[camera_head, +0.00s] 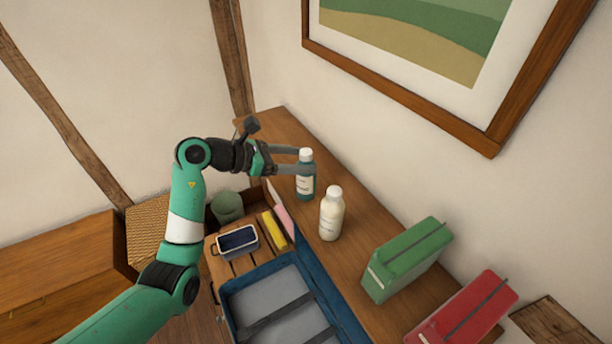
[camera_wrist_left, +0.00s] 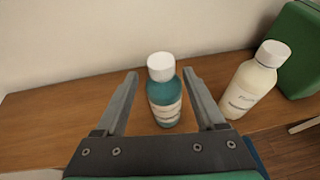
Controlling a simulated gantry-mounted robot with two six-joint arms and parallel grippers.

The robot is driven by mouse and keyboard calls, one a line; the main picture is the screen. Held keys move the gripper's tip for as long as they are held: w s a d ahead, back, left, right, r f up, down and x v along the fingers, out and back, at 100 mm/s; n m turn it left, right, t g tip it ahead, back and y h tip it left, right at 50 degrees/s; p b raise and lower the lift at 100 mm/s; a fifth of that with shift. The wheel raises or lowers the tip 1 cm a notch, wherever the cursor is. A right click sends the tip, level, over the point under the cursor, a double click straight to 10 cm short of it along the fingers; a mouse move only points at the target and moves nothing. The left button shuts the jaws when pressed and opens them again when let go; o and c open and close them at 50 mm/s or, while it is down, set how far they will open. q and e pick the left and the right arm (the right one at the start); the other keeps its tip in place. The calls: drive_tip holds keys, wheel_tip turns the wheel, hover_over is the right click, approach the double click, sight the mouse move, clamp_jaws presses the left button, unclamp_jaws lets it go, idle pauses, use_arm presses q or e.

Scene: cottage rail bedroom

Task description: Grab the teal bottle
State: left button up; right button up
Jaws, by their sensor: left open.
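The teal bottle (camera_head: 305,185) has a white cap and a pale label and stands upright on the wooden shelf (camera_head: 270,123). My left gripper (camera_head: 305,162) reaches it from the left with its fingers apart. In the left wrist view the teal bottle (camera_wrist_left: 164,100) stands between the two fingers of my left gripper (camera_wrist_left: 160,77), with a gap visible on each side. A cream bottle (camera_head: 331,215) with a white cap stands close by, nearer and to the right. It also shows in the left wrist view (camera_wrist_left: 248,88), to the right of the right finger. My right gripper is not in view.
A green case (camera_head: 405,262) and a red case (camera_head: 465,312) stand further along the shelf. Below it lie an open blue suitcase (camera_head: 228,303), a dark-topped container (camera_head: 236,240), a yellow item (camera_head: 273,228) and a green round container (camera_head: 228,205). The wall rises behind the shelf.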

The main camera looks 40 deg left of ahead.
use_arm(q)
drive_tip(key=x, duration=0.4)
drive_tip(key=shift+w+d+r+p, duration=0.15)
drive_tip(key=shift+w+d+p, duration=0.15)
drive_tip(key=shift+w+p, duration=0.1)
clamp_jaws()
